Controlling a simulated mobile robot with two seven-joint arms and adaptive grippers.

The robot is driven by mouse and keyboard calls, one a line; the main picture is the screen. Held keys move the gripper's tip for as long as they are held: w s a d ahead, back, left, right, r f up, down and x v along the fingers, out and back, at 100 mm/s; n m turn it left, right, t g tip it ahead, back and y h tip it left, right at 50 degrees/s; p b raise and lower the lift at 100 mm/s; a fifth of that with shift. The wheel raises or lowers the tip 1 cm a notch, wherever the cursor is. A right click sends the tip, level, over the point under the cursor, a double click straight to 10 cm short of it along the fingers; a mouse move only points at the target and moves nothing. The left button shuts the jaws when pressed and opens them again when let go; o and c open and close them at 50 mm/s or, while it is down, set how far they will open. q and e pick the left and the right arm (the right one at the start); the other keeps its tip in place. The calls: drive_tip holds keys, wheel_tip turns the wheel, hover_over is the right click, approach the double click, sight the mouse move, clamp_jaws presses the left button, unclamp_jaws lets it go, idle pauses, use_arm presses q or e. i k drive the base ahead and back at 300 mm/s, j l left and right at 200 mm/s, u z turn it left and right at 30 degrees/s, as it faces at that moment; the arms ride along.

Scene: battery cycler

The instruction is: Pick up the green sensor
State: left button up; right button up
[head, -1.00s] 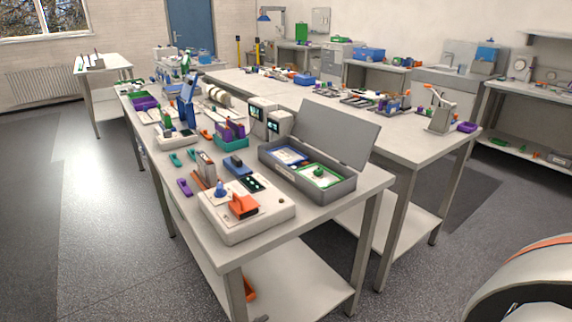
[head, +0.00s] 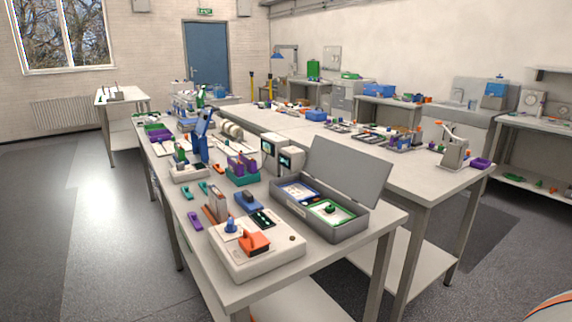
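A grey open-lidded box (head: 346,229) stands on the near workbench. Inside it, on the right, a small dark green round piece (head: 330,208) sits on a white card with a green frame; it may be the green sensor, but it is too small to be sure. A blue-framed card (head: 298,193) lies on the left in the same box. Small teal-green pieces (head: 187,192) lie on the bench further left. Neither of my grippers is in view.
The raised grey lid (head: 345,172) stands behind the box. Another long bench (head: 440,180) runs behind to the right. Floor (head: 110,255) on the left is clear.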

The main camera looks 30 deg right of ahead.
sight(330, 209)
drive_tip(key=i+j+z, duration=0.2)
drive_tip(key=i+z, duration=0.25)
drive_tip(key=i+j+z, duration=0.15)
drive_tip(key=j+z, duration=0.15)
drive_tip(key=z, duration=0.15)
drive_tip(key=i+j+z, duration=0.25)
drive_tip(key=j+z, duration=0.2)
